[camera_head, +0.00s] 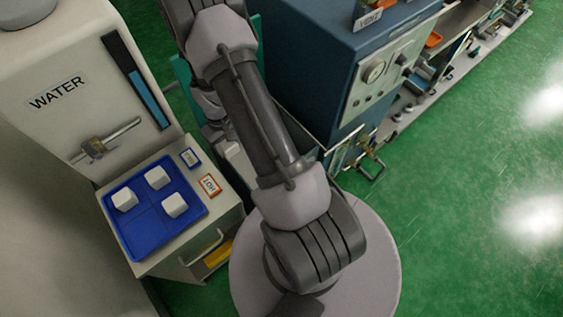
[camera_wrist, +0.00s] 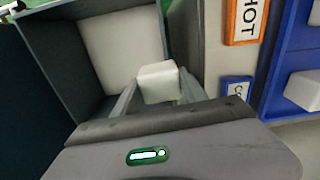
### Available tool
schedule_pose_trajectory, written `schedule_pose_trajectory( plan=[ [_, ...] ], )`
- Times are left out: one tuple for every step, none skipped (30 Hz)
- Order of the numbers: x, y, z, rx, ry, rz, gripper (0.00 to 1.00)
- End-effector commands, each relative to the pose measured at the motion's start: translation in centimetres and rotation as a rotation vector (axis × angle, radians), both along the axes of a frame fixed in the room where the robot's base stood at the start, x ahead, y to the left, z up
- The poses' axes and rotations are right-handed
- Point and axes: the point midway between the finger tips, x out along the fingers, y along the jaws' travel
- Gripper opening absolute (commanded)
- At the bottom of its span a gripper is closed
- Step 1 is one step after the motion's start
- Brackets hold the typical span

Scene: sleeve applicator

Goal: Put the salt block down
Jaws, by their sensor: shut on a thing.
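In the wrist view my gripper (camera_wrist: 156,103) is shut on a white salt block (camera_wrist: 158,82), which sits between the two fingers. Beyond the block is an open grey bin-like box (camera_wrist: 60,45) with a pale panel inside; I cannot tell whether the block touches it. In the head view my arm hides the gripper and the held block. A blue tray (camera_head: 140,232) on the cabinet at left holds three white blocks, one at the left (camera_head: 125,199), one at the back (camera_head: 157,178) and one at the right (camera_head: 174,205). The tray's edge also shows in the wrist view (camera_wrist: 275,85).
A HOT label (camera_head: 209,186) and a smaller blue-framed label (camera_head: 190,158) lie beside the tray. A WATER tank (camera_head: 60,120) with a tap stands behind it. A blue machine with a gauge (camera_head: 373,72) stands right of my arm. Green floor (camera_head: 450,220) is clear at right.

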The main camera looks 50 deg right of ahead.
Motion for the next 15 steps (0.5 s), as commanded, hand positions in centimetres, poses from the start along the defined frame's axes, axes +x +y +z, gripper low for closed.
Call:
schedule_pose_trajectory(
  plan=[
    [-0.5, -1.0, -2.5, 0.003, 0.006, -0.003, 0.00],
    [-0.8, -1.6, -4.0, 0.003, 0.007, -0.006, 0.00],
    [-1.2, -2.3, -5.9, 0.003, 0.006, -0.011, 0.00],
    [-1.5, -2.8, -7.2, 0.003, 0.006, -0.017, 0.00],
    [-1.8, -3.2, -8.5, 0.003, 0.007, -0.023, 0.00],
    [-2.2, -3.8, -10.1, 0.003, 0.005, -0.030, 0.00],
    [-2.5, -4.1, -11.1, 0.003, 0.005, -0.036, 0.00],
    [-2.8, -4.4, -12.1, 0.003, 0.004, -0.040, 0.00],
    [-3.2, -4.8, -13.3, 0.003, 0.004, -0.046, 0.00],
    [-3.5, -5.0, -14.1, 0.003, 0.003, -0.049, 0.00],
    [-3.7, -5.2, -14.7, 0.002, 0.003, -0.051, 0.00],
    [-3.9, -5.4, -15.3, 0.002, 0.003, -0.054, 0.00],
    [-4.0, -5.5, -15.8, 0.001, 0.002, -0.056, 0.00],
    [-4.1, -5.6, -16.4, 0.001, 0.001, -0.056, 0.00],
    [-4.3, -5.6, -17.6, 0.001, 0.002, -0.057, 0.00]
  ],
)
